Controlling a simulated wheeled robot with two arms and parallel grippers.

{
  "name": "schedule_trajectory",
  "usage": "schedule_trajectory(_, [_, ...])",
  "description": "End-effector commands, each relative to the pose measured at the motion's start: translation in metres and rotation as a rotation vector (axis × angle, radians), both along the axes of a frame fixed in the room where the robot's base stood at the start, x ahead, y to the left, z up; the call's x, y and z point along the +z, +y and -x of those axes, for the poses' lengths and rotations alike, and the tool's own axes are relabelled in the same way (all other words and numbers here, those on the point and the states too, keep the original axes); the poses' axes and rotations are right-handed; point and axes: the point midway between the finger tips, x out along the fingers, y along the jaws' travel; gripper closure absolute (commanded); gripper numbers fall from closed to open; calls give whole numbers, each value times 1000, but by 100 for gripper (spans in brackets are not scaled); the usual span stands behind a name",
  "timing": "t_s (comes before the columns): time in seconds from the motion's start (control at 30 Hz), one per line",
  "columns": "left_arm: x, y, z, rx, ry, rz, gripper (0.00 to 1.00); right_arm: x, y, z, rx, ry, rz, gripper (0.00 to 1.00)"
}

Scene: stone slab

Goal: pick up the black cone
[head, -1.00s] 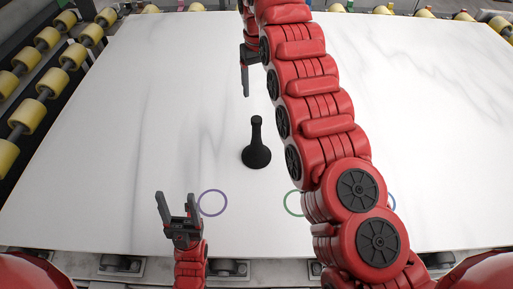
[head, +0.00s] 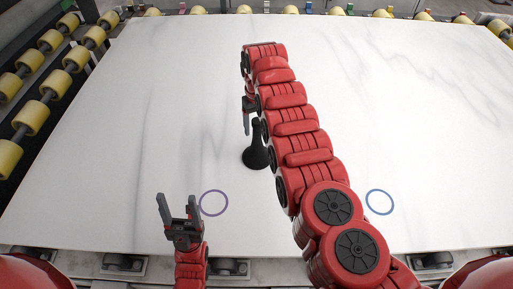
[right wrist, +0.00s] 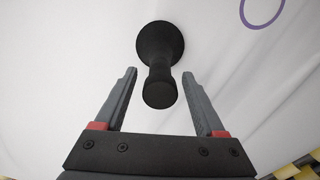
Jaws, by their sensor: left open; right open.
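The black cone (head: 254,156) stands upright on the white stone slab, with a flared base and a narrow top. In the head view my right arm hides part of its right side. My right gripper (head: 246,124) is open and beside the cone's top. In the right wrist view the cone (right wrist: 160,62) shows with its top between the tips of the open right gripper (right wrist: 158,78), apart from both fingers. My left gripper (head: 178,208) is open and empty near the slab's front edge.
The white marbled slab (head: 120,150) is mostly bare. A purple ring (head: 201,208) and a blue ring (head: 367,208) are marked near its front; the purple ring (right wrist: 246,20) also shows in the right wrist view. Yellow rollers (head: 28,117) line the left side.

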Motion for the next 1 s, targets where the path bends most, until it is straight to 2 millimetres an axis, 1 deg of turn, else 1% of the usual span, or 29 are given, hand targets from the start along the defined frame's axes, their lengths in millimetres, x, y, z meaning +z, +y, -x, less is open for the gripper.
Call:
schedule_trajectory(0.03, [2, 0, 0, 0, 0, 0, 38, -9, 0, 2, 1, 5, 1, 28])
schedule_trajectory(0.13, [2, 0, 0, 0, 0, 0, 38, -20, -1, 3, 1, 4, 1, 28])
schedule_trajectory(0.33, [2, 0, 0, 0, 0, 0, 38, -21, 0, 2, 1, 1, -1, 28])
schedule_trajectory(0.37, [2, 0, 0, 0, 0, 0, 38, -21, 0, 2, 1, 1, -1, 32])
schedule_trajectory(0.4, [2, 0, 0, 0, 0, 0, 38, -21, 0, 2, 1, 1, -1, 39])
schedule_trajectory(0.47, [2, 0, 0, 0, 0, 0, 38, -21, 0, 2, 1, 1, -1, 50])
schedule_trajectory(0.5, [2, 0, 0, 0, 0, 0, 38, -21, 0, 2, 1, 1, -1, 57])
schedule_trajectory(0.57, [2, 0, 0, 0, 0, 0, 38, -21, 0, 2, 1, 1, -1, 68])
schedule_trajectory(0.6, [2, 0, 0, 0, 0, 0, 38, -21, 0, 2, 1, 1, -1, 75])
schedule_trajectory(0.73, [2, 0, 0, 0, 0, 0, 38, -21, 0, 2, 1, 1, -1, 98])
schedule_trajectory(0.77, [2, 0, 0, 0, 0, 0, 38, -21, 0, 2, 1, 1, -1, 100])
schedule_trajectory(1.0, [2, 0, 0, 0, 0, 0, 38, -21, 0, 2, 1, 1, -1, 100])
